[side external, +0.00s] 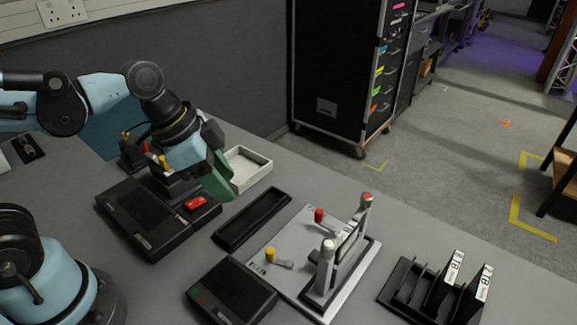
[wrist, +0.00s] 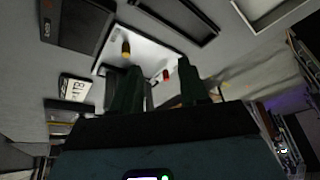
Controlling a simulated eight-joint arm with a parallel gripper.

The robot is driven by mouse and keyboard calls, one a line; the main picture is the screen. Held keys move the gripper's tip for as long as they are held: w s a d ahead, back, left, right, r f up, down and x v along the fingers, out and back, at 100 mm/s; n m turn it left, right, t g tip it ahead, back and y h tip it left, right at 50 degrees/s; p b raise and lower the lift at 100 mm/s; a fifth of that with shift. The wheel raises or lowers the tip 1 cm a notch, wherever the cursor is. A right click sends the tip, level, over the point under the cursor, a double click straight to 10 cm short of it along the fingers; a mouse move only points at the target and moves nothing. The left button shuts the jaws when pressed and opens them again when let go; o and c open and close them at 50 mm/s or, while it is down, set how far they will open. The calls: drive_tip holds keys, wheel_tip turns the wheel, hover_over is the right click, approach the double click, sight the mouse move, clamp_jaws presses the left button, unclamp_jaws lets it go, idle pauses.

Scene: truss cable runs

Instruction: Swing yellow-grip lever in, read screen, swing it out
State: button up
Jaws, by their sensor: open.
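The yellow-grip lever (side external: 270,256) stands on a white plate (side external: 290,252), its flat arm pointing right toward an upright frame. The yellow grip also shows in the wrist view (wrist: 126,48), left of a red grip (wrist: 166,74). A red-grip lever (side external: 319,215) is at the plate's far side. A dark screen unit (side external: 232,293) with a green and a red button lies in front of the plate; I can read nothing on it. My gripper (side external: 215,182) is open and empty, its green fingers above the table, left of the plate and apart from the levers.
A black console (side external: 150,225) with a red button lies beneath my arm. A long black tray (side external: 252,218) and a white bin (side external: 248,168) lie between gripper and plate or behind. A black rack (side external: 415,290) with labelled cards stands right. The upright frame (side external: 347,245) rises beside the levers.

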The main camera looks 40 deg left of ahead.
sight(269, 250)
drive_tip(key=shift+w+d+f+m+g+h, duration=0.1)
drive_tip(key=shift+d+f+m+g+h, duration=0.2)
drive_tip(key=shift+d+f+m, duration=1.05)
drive_tip(key=shift+w+d+f+m+g+h, duration=0.1)
drive_tip(key=shift+d+f+m+g+h, duration=0.3)
drive_tip(key=shift+d+f, duration=1.65)
drive_tip(key=shift+w+d+f+m+g+h, duration=0.1)
drive_tip(key=shift+d+f+m+g, duration=0.3)
drive_tip(key=shift+d+f+m, duration=1.3)
drive_tip(key=shift+a+f+n, duration=0.45)
drive_tip(key=shift+a+f, duration=0.05)
drive_tip(key=shift+a, duration=0.05)
drive_tip(key=shift+c, duration=0.2)
drive_tip(key=shift+s, duration=0.1)
clamp_jaws()
